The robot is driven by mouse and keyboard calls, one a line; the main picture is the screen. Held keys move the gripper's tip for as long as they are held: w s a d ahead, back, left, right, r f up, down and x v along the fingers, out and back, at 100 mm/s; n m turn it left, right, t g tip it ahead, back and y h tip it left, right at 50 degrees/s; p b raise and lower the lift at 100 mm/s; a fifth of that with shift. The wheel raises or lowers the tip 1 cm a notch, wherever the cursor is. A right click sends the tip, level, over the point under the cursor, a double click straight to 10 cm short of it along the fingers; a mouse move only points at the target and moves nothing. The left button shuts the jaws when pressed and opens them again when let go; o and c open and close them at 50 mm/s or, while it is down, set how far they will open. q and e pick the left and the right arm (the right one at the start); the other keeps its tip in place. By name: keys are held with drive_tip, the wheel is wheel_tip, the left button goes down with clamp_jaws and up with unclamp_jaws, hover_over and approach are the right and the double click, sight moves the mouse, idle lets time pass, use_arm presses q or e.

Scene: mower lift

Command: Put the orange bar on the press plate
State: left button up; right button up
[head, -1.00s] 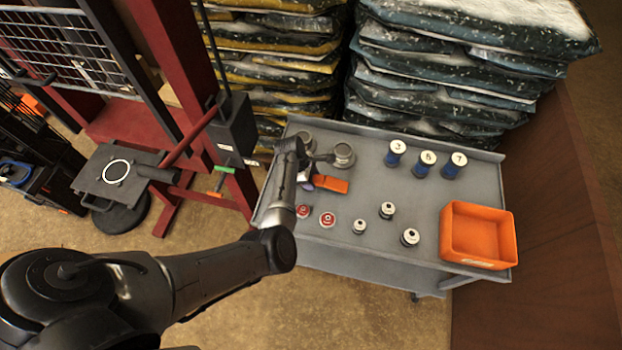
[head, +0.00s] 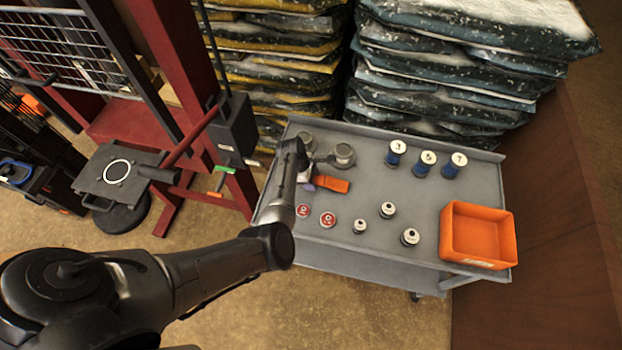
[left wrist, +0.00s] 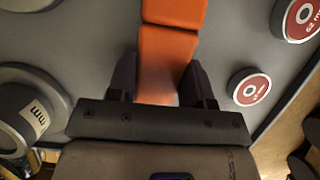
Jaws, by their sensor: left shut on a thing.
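The orange bar (head: 332,184) is at the left part of the grey cart top, and it also shows in the left wrist view (left wrist: 168,55), running up between the fingers. My left gripper (left wrist: 160,85) is shut on the near end of the bar, with one dark finger on each side. In the head view the gripper (head: 312,182) is partly hidden by my arm. Whether the bar touches the cart top cannot be told. The press plate (head: 118,172), dark with a white ring on it, is at the red press on the left. My right gripper is not in view.
The cart (head: 350,240) carries red-topped discs (head: 328,219), several small cylinders (head: 410,237), blue numbered cylinders (head: 427,163), round metal parts (head: 343,155) and an orange bin (head: 478,236). Stacked bags (head: 450,60) are behind.

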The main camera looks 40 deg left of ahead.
use_arm(q)
drive_tip(key=o, duration=1)
drive_tip(key=shift+s+f, duration=0.2)
drive_tip(key=shift+f, duration=0.35)
drive_tip(key=shift+c, duration=0.2)
drive_tip(key=shift+o, duration=0.7)
drive_tip(key=shift+w, duration=0.15)
drive_tip(key=shift+o, duration=1.1)
drive_tip(key=shift+r+b, duration=0.15)
drive_tip(key=shift+b, duration=0.15)
drive_tip(key=p+v, duration=0.1)
drive_tip(key=v, duration=1.3)
drive_tip(key=shift+r+p, duration=0.3)
drive_tip(key=shift+p, duration=0.1)
